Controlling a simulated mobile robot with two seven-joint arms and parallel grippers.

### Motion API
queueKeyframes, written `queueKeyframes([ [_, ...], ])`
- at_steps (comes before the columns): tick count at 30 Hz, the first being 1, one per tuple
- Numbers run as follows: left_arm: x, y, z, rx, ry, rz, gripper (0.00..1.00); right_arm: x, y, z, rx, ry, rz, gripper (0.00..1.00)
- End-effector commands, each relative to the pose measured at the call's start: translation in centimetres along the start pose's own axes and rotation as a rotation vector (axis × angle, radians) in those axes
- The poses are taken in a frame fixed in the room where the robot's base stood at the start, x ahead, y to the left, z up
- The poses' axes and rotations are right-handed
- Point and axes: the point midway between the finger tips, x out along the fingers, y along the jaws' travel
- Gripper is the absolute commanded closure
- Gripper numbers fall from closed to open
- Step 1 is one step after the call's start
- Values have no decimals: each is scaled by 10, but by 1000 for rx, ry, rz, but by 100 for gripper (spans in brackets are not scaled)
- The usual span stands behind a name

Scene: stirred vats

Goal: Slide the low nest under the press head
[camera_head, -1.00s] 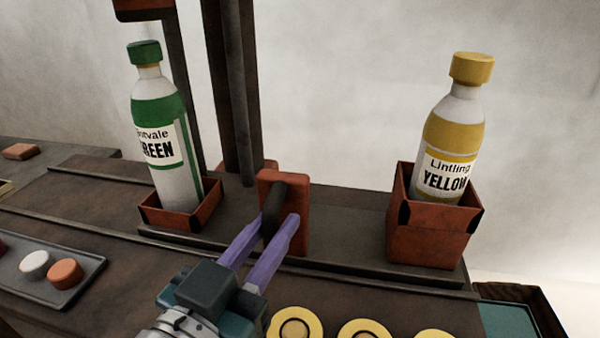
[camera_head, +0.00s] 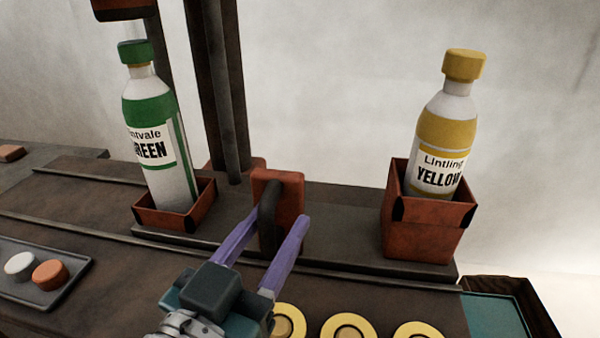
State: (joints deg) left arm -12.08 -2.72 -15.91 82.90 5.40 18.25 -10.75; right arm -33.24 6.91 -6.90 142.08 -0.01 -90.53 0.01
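The low nest (camera_head: 146,217) is a shallow red-brown box at the left end of a dark sliding plate. A white and green bottle (camera_head: 150,112) with a green cap stands in it. The press head (camera_head: 123,8), cut off by the top edge, shows above that bottle, roughly in line with it. A red block (camera_head: 290,190) with a dark handle (camera_head: 268,212) stands mid-plate. My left gripper (camera_head: 277,226) is open, its two purple fingers on either side of the handle, with gaps visible. My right gripper is not in view.
A tall red-brown nest (camera_head: 422,236) with a yellow-capped bottle (camera_head: 447,130) stands at the plate's right end. Dark columns (camera_head: 220,90) rise behind the plate. A tray with white and orange buttons (camera_head: 50,274) lies left; yellow rings (camera_head: 345,328) lie in front; a teal-bottomed tray (camera_head: 490,316) lies right.

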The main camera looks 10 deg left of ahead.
Motion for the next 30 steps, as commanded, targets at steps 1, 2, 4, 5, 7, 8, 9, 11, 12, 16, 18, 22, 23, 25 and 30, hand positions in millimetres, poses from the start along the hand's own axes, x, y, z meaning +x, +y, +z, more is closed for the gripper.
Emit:
queueKeyframes([
  [1, 0, 0, 0, 0, 0, -1, 48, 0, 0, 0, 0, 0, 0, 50],
  [2, 0, -1, 0, 0, 0, -1, 48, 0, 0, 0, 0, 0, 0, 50],
  [4, 0, -1, 0, 0, 0, -1, 48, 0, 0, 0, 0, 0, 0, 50],
  [5, 0, -1, 0, 0, 0, -2, 48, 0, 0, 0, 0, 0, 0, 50],
  [7, 0, -1, 0, 0, 0, -2, 48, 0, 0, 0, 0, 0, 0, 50],
  [8, -1, -1, 0, 0, 0, -2, 48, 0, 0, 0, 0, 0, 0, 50],
  [9, -3, -1, 0, 0, -1, -2, 48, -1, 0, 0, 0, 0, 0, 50],
  [11, -9, -1, 0, 0, -2, -2, 48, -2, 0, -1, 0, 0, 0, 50],
  [12, -14, -1, 0, 0, -2, -2, 48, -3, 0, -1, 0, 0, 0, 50],
  [16, -40, -1, 0, 0, -5, -2, 48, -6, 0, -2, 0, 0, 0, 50],
  [18, -56, -1, 0, 0, -5, -1, 48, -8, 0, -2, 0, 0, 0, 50],
  [22, -79, -1, 0, 0, -3, -1, 48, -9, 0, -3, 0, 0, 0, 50],
  [23, -84, -1, 1, 0, -4, -1, 48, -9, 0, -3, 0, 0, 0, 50],
  [25, -92, -1, 0, 0, -2, -1, 48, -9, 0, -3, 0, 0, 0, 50],
  [30, -100, 0, 0, 0, 1, -1, 48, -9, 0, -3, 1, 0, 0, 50],
])
